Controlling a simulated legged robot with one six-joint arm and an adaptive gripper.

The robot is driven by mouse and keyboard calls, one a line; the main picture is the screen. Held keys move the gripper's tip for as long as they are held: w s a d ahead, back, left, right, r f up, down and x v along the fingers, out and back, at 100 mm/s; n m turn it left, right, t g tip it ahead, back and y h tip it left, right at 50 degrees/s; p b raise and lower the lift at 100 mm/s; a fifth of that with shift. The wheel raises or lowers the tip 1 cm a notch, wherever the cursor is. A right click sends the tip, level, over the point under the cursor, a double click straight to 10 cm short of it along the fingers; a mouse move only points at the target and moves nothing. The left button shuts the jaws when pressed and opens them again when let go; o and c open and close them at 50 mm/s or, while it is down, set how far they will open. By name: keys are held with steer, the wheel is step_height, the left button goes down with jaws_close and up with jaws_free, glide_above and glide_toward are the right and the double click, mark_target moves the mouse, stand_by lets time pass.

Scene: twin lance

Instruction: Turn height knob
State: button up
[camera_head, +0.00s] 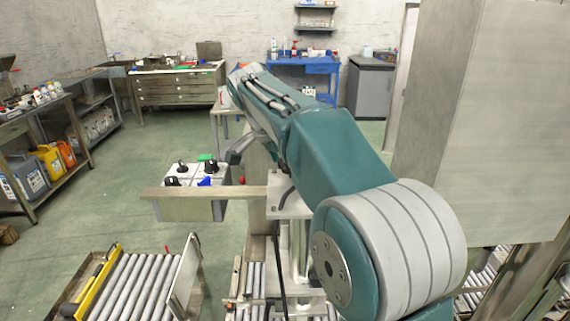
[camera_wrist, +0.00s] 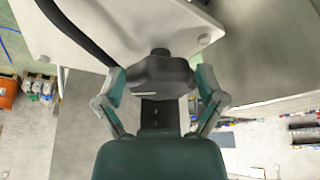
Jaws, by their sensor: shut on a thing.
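In the wrist view a large black knob (camera_wrist: 160,76) with a short pale line stands out from a pale panel (camera_wrist: 110,25). My gripper (camera_wrist: 161,86) has one finger on each side of the knob and is shut on it. No label is readable, so I cannot tell from the frames which knob it is. In the head view a pale control box (camera_head: 196,208) stands left of my arm, with several black knobs (camera_head: 182,168), a blue control (camera_head: 205,181) and a green one (camera_head: 206,157). My arm hides most of the gripper there.
A flat bar (camera_head: 205,193) crosses in front of the control box. A roller conveyor (camera_head: 135,288) with a yellow rail lies at the lower left. A large grey cabinet-like block (camera_head: 480,120) stands close on the right. Open floor (camera_head: 130,170) lies to the left.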

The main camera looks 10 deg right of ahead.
steer(key=shift+w+a+f+m+g, duration=0.1)
steer(key=shift+w+m+g, duration=0.15)
steer(key=shift+m, duration=0.5)
steer(key=shift+w+r+m+g, duration=0.15)
steer(key=shift+m+g, duration=0.15)
steer(key=shift+m, duration=0.4)
steer(key=shift+w+a+f+m+g, duration=0.15)
steer(key=shift+w+m+g, duration=0.1)
steer(key=shift+m, duration=0.5)
steer(key=shift+d, duration=0.1)
steer(key=shift+c, duration=0.2)
steer(key=o, duration=0.9)
steer(key=shift+c, duration=0.2)
steer(key=shift+d, duration=0.1)
steer(key=v, duration=0.7)
steer(key=shift+a, duration=0.25)
steer(key=shift+w, duration=0.1)
